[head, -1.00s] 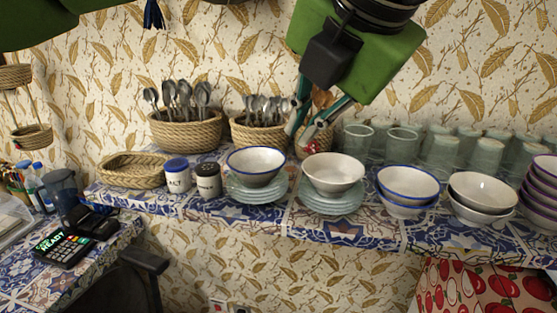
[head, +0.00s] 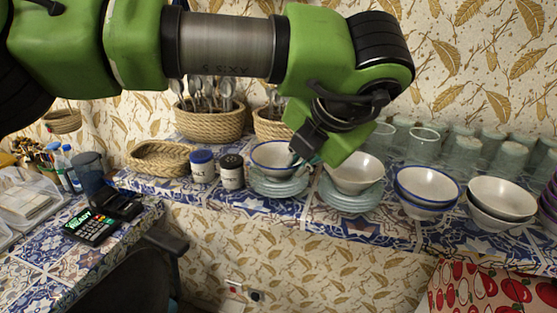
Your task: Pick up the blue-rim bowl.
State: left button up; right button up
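A white blue-rim bowl (head: 268,158) sits on a stack of pale saucers (head: 278,187) on the tiled shelf. Another blue-rim bowl (head: 427,184) rests on top of a bowl farther right. My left gripper (head: 304,157) points down at the right side of the first bowl, its fingers overlapping the bowl's right rim in the picture. The wrist and gripper body hide much of the fingers, so I cannot tell whether they are apart or touching the bowl. My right gripper is out of view.
A plain white bowl (head: 355,174) on saucers stands close to the right of my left gripper. Salt (head: 202,166) and pepper (head: 232,172) jars stand left of the bowl. Cutlery baskets (head: 210,122) and several glasses (head: 467,152) line the back by the wall.

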pick_arm(q)
jog(key=shift+w+a+f, duration=0.1)
jog(key=shift+w+f, duration=0.3)
jog(key=shift+s, duration=0.15)
grip_shut()
jog(key=shift+r, duration=0.15)
